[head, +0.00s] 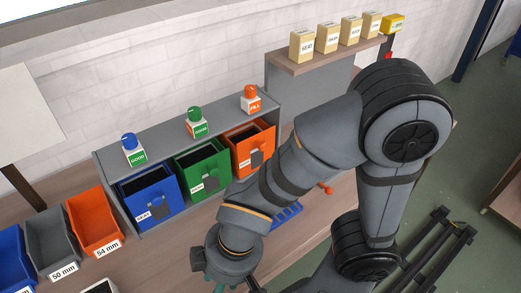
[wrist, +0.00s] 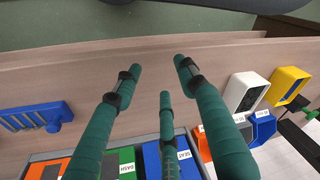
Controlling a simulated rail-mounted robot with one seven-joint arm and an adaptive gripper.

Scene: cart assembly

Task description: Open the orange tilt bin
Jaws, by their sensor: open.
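The orange tilt bin (head: 239,152) is the right one of three in a grey cabinet (head: 103,178) in the head view. Its front has a dark handle plate and a label, and a dark gap shows along its top. I cannot tell for sure how far it is tilted. My arm passes close to its right and lower side. My gripper (head: 212,284) is low in the head view, in front of and below the bins, apart from them. In the wrist view my gripper (wrist: 156,75) has its green fingers spread and empty, with bare wooden bench behind them.
Blue (head: 165,202) and green (head: 213,175) tilt bins stand left of the orange one. Buttons, including a red-orange one (head: 251,93), sit on the cabinet. Open bins, including an orange one (head: 95,222), stand at left. A blue rack (wrist: 35,117) lies on the bench.

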